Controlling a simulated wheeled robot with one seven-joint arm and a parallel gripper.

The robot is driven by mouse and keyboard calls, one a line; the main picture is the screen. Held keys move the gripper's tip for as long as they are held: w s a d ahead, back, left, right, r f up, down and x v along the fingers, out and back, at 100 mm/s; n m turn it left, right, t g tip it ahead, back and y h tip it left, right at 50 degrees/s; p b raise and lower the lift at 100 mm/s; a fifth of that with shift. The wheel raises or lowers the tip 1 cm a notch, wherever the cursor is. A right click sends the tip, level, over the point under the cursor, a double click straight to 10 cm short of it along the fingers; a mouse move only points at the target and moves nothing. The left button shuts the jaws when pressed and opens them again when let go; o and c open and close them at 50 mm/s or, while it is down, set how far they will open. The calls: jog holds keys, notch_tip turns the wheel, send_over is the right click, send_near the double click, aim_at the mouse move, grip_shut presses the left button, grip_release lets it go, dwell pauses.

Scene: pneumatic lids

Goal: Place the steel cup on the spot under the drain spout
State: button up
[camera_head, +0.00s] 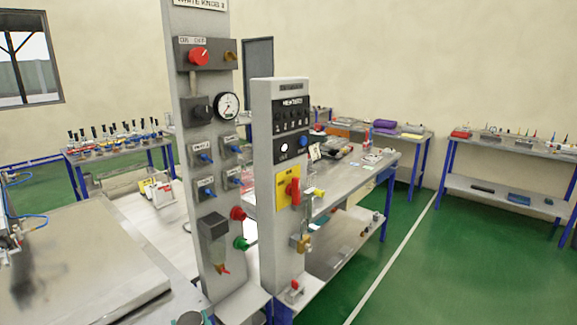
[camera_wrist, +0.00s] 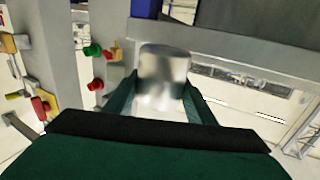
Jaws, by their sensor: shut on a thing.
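A shiny steel cup (camera_wrist: 165,78) is upright, or nearly so, between the two dark green fingers of my gripper (camera_wrist: 158,98) in the wrist view. The fingers press on it from the left and right. A small brass valve with a red handle (camera_head: 221,268) sits low on the left grey panel (camera_head: 205,130) in the head view; it may be the drain spout. I cannot make out the spot under it. A dark round shape at the bottom edge of the head view is too cut off to name.
A second grey panel (camera_head: 282,220) stands close to the right, with a yellow switch plate (camera_head: 289,187) and a padlock (camera_head: 300,244). Red (camera_head: 238,213) and green (camera_head: 241,243) knobs jut out between the panels. A grey bench top (camera_head: 80,265) lies to the left.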

jog(key=s+d+f+m+h, duration=0.1)
jog(key=d+f+h, duration=0.1)
jog(key=d+f, duration=0.4)
jog(key=s+d+f+m+t+h, duration=0.1)
jog(key=d+f, duration=0.5)
jog(key=f, duration=0.7)
jog(key=s+d+f+m+h, duration=0.1)
jog(key=d+f+m+h, duration=0.1)
jog(key=d+f, duration=0.4)
notch_tip(320, 180, down, 4)
jog(key=shift+r+t+h, duration=0.25)
jog(key=shift+t+h, duration=0.15)
jog(key=shift+h, duration=0.2)
jog(key=s+d+f, duration=0.2)
jog(key=s+d+f+m+h, duration=0.1)
jog(key=s+d+f, duration=0.1)
jog(key=f, duration=0.1)
jog(key=s+d+f+h, duration=0.1)
jog(key=s+d+f, duration=0.1)
jog(key=shift+d+f+m, duration=0.15)
jog(key=shift+d+m, duration=0.15)
jog(key=shift+c, duration=0.2)
jog(key=shift+d, duration=0.1)
